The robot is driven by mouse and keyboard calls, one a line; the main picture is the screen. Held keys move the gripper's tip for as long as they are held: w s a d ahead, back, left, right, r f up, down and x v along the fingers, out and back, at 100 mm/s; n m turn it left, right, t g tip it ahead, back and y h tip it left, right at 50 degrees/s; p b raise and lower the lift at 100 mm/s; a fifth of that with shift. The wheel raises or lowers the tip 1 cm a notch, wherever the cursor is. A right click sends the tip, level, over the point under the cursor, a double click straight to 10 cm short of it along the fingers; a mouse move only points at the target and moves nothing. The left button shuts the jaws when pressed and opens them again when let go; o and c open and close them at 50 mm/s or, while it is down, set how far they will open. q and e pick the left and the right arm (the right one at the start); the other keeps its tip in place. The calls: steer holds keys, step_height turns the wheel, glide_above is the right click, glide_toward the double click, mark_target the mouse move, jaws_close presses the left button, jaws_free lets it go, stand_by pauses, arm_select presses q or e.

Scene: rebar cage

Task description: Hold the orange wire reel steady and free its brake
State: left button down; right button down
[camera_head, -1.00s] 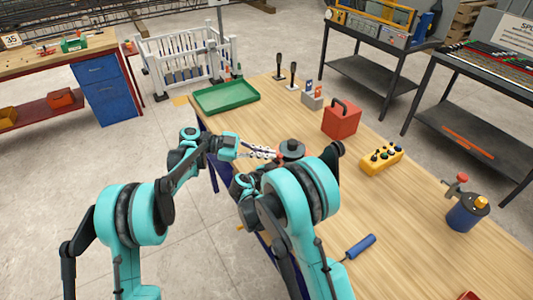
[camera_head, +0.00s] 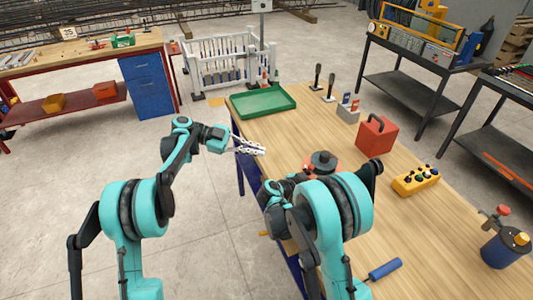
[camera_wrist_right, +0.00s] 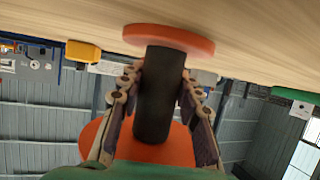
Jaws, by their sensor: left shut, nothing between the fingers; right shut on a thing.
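The orange wire reel (camera_head: 322,163) sits on the wooden workbench, with a dark hub on top and its orange rim partly hidden behind my right arm. The right wrist view shows its orange flange (camera_wrist_right: 168,39), a second orange disc and a black core (camera_wrist_right: 160,105) between them. My right gripper (camera_wrist_right: 163,80) is shut on the black core, one finger on each side; my arm hides it in the head view. My left gripper (camera_head: 263,150) is shut and empty, left of the reel and apart from it. I cannot make out the brake.
A green tray (camera_head: 263,113) is at the far end of the bench. A red box (camera_head: 376,136), a yellow button box (camera_head: 416,180) and a blue canister (camera_head: 505,248) stand right of the reel. A blue-handled tool (camera_head: 384,269) lies near the front.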

stand_by(0.3)
steer(key=c, duration=1)
jaws_free()
